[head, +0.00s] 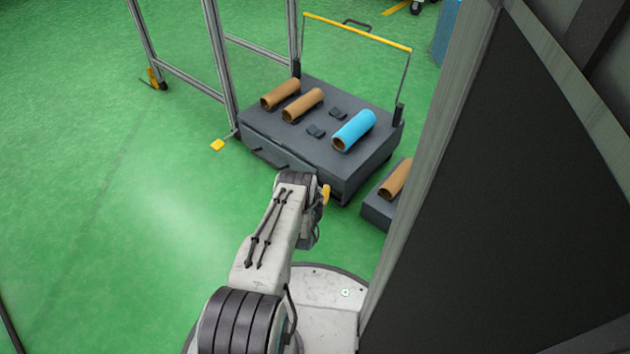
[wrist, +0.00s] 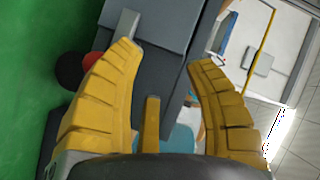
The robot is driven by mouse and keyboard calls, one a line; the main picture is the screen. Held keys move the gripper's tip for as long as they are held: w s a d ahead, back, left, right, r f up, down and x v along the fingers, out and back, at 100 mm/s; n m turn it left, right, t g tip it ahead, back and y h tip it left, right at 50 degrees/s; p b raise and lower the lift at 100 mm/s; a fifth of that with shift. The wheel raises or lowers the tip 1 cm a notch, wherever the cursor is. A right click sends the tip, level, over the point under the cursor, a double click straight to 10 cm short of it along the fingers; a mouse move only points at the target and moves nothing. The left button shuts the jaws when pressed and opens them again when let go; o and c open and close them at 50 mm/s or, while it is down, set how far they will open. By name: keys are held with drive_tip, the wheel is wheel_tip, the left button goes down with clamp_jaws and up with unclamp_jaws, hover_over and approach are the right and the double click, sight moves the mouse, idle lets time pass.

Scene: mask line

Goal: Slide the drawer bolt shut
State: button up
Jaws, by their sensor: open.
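The dark grey cart (head: 345,185) with a drawer front stands ahead of my arm in the head view. A dark bar handle (head: 270,158) is on its front face. My gripper (wrist: 165,54) is open, its yellow fingers spread before a dark grey face (wrist: 165,75) in the wrist view. Nothing shows held between them. A light grey bar (wrist: 122,25) lies by the left fingertip; I cannot tell if it is the bolt or a handle. A short yellow upright piece (wrist: 152,125) shows between the fingers, unclear what. In the head view my arm hides part of the cart front.
Brown rolls (head: 303,105) and a blue roll (head: 354,130) lie on the cart top. A low grey box (head: 380,209) with a brown roll is at the right. A metal frame (head: 219,60) stands left and a large dark panel (head: 500,190) right. Green floor at left is clear.

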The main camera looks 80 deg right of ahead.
drive_tip(key=shift+r, duration=1.95)
